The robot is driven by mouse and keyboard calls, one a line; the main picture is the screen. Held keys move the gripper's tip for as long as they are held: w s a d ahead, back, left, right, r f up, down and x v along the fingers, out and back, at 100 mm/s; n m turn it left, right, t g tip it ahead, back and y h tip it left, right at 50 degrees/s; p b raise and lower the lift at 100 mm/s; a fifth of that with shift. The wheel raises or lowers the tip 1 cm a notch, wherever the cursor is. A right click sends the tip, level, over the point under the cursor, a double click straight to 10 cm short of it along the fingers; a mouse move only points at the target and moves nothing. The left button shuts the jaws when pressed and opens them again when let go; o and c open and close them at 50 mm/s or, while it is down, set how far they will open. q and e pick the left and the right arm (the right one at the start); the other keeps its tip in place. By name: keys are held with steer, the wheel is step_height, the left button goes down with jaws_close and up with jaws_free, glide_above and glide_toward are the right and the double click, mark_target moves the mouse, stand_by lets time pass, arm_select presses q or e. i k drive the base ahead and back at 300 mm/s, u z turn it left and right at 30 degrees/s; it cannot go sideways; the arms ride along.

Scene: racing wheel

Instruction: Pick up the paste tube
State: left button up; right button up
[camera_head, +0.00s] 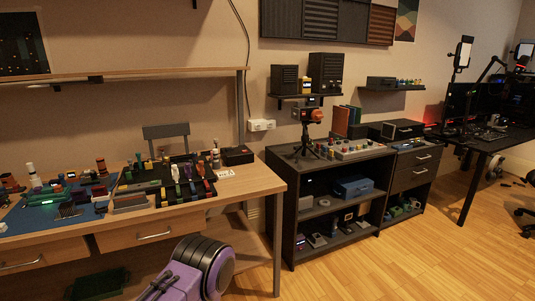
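I cannot tell for sure which item is the paste tube; the items on the workbench are small and crowded. A pale upright tube-like container (33,175) stands on the left part of the workbench (250,183). An orange-brown upright container (101,167) stands behind the blue mat. Several short coloured upright pieces stand in a dark organizer (160,193) at the bench's middle. Neither of my grippers can be made out in this view.
A blue mat (45,215) lies at the bench's left, and a black box (237,155) stands near its right end. A dark shelf unit (283,200) holds a small tripod device (308,135) and other items. Wooden floor (400,260) is clear at the right front.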

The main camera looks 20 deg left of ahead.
mark_target(215, 152)
steer(key=z, duration=0.35)
steer(key=i, duration=1.75)
steer(key=u, duration=0.55)
